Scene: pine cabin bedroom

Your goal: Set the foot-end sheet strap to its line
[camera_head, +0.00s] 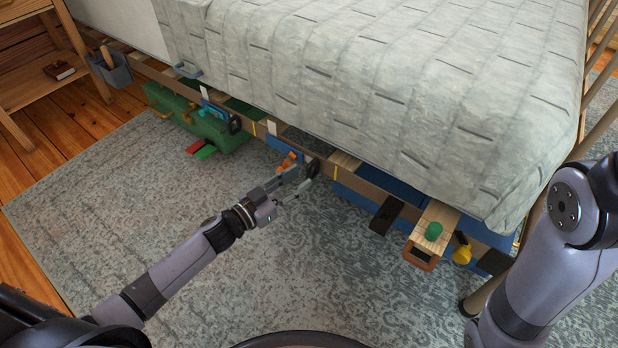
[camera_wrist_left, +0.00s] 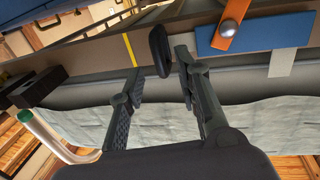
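A black oval slider (camera_head: 313,167) stands on the bed's side rail, just left of a yellow line (camera_head: 335,172) in the head view. The wrist view shows the slider (camera_wrist_left: 160,50) apart from the yellow line (camera_wrist_left: 130,50), with bare rail between them. My left gripper (camera_head: 307,180) is open at the slider. In the wrist view its fingers (camera_wrist_left: 162,62) stand either side of the slider's near end, with gaps visible. A second black slider (camera_head: 235,125) and yellow line (camera_head: 254,129) sit farther left. My right gripper is out of view.
A blue plate with an orange lever (camera_head: 289,160) sits close left of my left gripper. A wooden slide with a green knob (camera_head: 433,232) and a yellow knob (camera_head: 462,253) protrude at right. A green case (camera_head: 195,118) is at left.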

